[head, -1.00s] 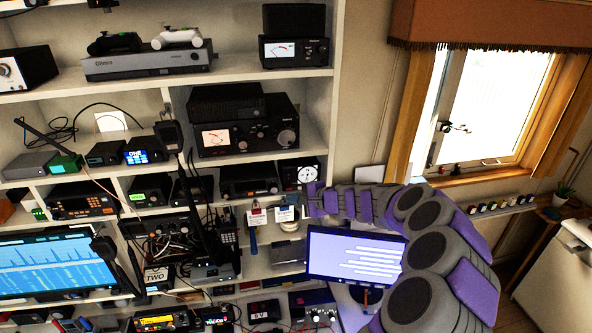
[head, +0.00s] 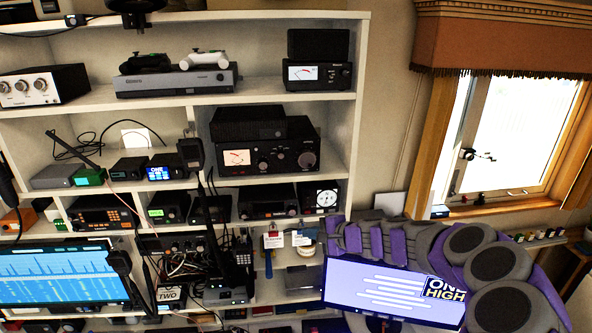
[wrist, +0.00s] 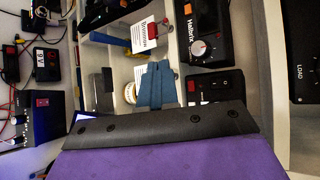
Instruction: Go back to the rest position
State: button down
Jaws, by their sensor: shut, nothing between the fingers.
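My gripper shows in the wrist view as a slim blue-grey pair of fingers (wrist: 155,88) beyond a dark plate and a purple cover. The fingers are closed together with nothing between them. Behind them are shelf compartments with white tags (wrist: 146,35) and a blue-handled tool (wrist: 108,40). In the head view my grey and purple arm is folded at the lower right, in front of the shelf's right edge. The fingers cannot be made out there.
A white shelf unit (head: 362,120) full of radios fills the left and middle. A window (head: 520,130) and narrow ledge lie to the right.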

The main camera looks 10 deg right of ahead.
jog(key=s+a+r+n+g+y+b, duration=0.1)
jog(key=s+a+n+g+b, duration=0.15)
jog(key=s+a, duration=0.25)
jog(key=s+a+r+n+g+y+b, duration=0.1)
jog(key=s+a+r+n, duration=0.1)
jog(key=s+a+n, duration=0.3)
jog(key=s+a+f+n+g+h+b, duration=0.1)
jog(key=s+a+f+n+g, duration=0.1)
jog(key=s, duration=0.5)
jog(key=s+a+f+n+g+h+b, duration=0.1)
jog(key=s+a+f+g+b, duration=0.1)
jog(key=s, duration=0.5)
jog(key=s+d+f+g+h+b, duration=0.1)
jog(key=s+d+f+h, duration=0.2)
jog(key=s+d, duration=0.2)
jog(key=s+d+f+n+g+h+b, duration=0.1)
jog(key=s+d+f+h+b, duration=0.1)
jog(key=s, duration=0.9)
jog(key=s+d+f+n+g+h+b, duration=0.1)
jog(key=s+d+f+g+h+b, duration=0.1)
jog(key=s+d+f, duration=0.3)
jog(key=s+d+h, duration=0.1)
jog(key=s+d, duration=0.1)
jog(key=s, duration=0.1)
jog(key=shift+s+d+f+h, duration=0.35)
jog(key=shift+d+h, duration=0.05)
